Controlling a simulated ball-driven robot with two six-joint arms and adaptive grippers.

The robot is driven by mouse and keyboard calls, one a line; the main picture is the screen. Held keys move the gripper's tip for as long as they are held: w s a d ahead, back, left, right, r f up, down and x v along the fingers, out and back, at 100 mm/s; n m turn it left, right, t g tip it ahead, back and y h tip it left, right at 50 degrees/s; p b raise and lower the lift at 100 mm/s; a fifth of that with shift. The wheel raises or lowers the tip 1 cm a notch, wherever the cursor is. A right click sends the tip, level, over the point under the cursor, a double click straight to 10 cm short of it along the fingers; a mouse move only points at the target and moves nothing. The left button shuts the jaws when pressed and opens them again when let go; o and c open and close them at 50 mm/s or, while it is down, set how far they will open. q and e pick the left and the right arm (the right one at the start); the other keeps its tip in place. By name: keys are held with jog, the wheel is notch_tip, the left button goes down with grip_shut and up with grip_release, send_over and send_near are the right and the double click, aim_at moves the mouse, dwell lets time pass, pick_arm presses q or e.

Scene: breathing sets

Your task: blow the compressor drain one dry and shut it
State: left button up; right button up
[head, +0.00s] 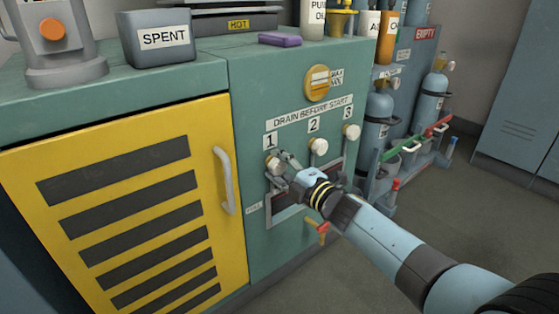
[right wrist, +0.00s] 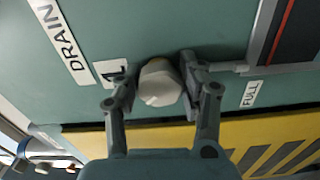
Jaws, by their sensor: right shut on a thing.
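The compressor's green front panel (head: 245,110) carries the label "DRAIN BEFORE START" (head: 312,112) over three pale drain knobs. Knob one (head: 272,164) sits under the label "1" and is partly hidden by my fingers in the head view. My right gripper (head: 281,168) is shut on it. In the right wrist view, drain knob one (right wrist: 160,83) is between the two fingers, with a groove across its face. Knob two (head: 318,147) and knob three (head: 352,132) are free, to the right. My left gripper is not in view.
A yellow louvred door (head: 115,150) with a pale handle (head: 224,180) is to the left. A yellow selector (head: 318,82) is above. Blue cylinders (head: 377,125) stand at right; open floor lies in front.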

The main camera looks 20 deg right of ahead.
jog(key=m+p, duration=0.2)
jog(key=m, duration=0.3)
pick_arm(q)
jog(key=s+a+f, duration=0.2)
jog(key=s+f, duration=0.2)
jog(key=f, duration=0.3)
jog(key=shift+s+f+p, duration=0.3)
jog(key=shift+p, duration=0.05)
pick_arm(e)
jog(key=shift+f+m, duration=0.25)
jog(key=shift+m, duration=1.55)
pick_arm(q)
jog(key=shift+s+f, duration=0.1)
pick_arm(e)
jog(key=o, duration=1.2)
jog(key=v, duration=1.2)
jog(key=shift+r, duration=0.1)
